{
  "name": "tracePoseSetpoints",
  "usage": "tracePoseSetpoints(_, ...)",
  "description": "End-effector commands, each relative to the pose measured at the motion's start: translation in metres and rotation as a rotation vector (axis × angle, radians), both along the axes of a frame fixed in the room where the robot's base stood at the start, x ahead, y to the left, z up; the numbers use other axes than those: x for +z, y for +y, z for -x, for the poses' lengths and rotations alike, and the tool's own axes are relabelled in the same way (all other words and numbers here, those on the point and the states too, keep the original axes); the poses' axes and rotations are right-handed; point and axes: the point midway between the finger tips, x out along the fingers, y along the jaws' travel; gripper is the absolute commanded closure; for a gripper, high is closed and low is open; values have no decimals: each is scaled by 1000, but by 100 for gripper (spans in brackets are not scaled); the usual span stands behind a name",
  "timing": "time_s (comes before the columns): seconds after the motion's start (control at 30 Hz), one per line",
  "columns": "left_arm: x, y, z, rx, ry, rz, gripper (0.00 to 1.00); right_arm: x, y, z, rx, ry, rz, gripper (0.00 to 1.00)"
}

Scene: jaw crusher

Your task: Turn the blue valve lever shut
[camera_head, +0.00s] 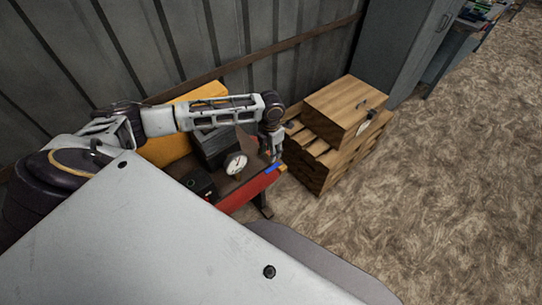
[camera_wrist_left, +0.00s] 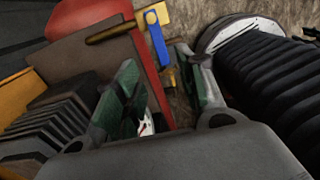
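The blue valve lever (camera_head: 271,168) sits at the right end of the red beam in the head view. In the left wrist view the blue lever (camera_wrist_left: 157,40) is a short flat bar on a brass valve (camera_wrist_left: 152,17), at the end of a brass pipe (camera_wrist_left: 110,32). My left gripper (camera_head: 274,154) points down close by the lever in the head view. In the wrist view its green-padded fingers (camera_wrist_left: 168,78) are spread with a gap between them, and the lever lies beyond the fingertips. I cannot tell whether a finger touches it. My right gripper is not in view.
A white-faced gauge (camera_head: 236,164) stands left of the lever, above the red beam (camera_head: 248,190). A dark ribbed block (camera_head: 213,145) and a yellow part (camera_head: 168,150) are behind. Stacked wooden boxes (camera_head: 335,135) stand close on the right. The floor (camera_head: 450,190) farther right is clear.

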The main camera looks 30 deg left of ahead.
Motion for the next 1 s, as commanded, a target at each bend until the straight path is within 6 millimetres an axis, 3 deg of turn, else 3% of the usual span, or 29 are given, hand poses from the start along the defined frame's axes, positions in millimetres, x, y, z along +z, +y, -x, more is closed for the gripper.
tracePoseSetpoints(0.3, 19, 0, 0, 0, 0, 0, 61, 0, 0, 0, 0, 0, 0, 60)
tracePoseSetpoints(1.0, 17, -6, 2, 17, -2, 5, 61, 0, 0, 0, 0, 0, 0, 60)
